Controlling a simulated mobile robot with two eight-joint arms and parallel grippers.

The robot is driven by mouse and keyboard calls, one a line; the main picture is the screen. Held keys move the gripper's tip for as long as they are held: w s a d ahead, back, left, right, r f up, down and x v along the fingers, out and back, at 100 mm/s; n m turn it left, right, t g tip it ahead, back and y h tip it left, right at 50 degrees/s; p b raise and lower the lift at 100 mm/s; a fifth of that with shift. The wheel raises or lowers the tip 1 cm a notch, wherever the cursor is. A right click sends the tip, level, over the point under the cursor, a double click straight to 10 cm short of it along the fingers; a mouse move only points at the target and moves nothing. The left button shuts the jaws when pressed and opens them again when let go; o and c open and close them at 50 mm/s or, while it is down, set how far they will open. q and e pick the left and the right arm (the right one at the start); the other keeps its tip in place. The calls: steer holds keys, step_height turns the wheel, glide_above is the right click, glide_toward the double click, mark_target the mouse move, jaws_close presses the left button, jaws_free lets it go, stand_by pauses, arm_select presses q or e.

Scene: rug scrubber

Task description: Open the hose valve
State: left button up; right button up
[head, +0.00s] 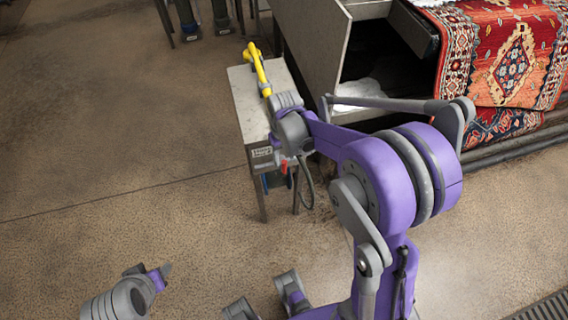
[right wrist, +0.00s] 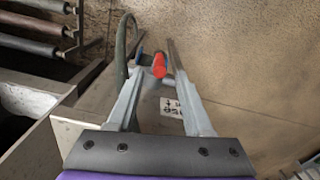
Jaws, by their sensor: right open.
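A red valve handle (head: 284,167) shows on the side of the small metal table (head: 246,98), below its edge. In the right wrist view the red valve handle (right wrist: 159,66) appears between the two fingers of my right gripper (right wrist: 155,58), near their tips. The gripper is open; I cannot tell whether a finger touches the handle. A blue part (right wrist: 140,55) and a dark green hose (right wrist: 124,48) lie by the left finger. The hose loop (head: 306,185) hangs beside the table. My left gripper (head: 161,273) is low at the left, over the floor, away from the valve.
A yellow tool or pipe (head: 257,66) lies on the table top. A metal cabinet (head: 318,45) stands behind. A patterned red rug (head: 500,50) hangs over rollers at the right. The floor at left is clear.

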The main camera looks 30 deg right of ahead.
mark_target(284, 160)
step_height(284, 160, down, 5)
steer(key=shift+f, duration=0.1)
stand_by(0.3)
jaws_close()
steer(key=shift+w, duration=0.1)
stand_by(1.2)
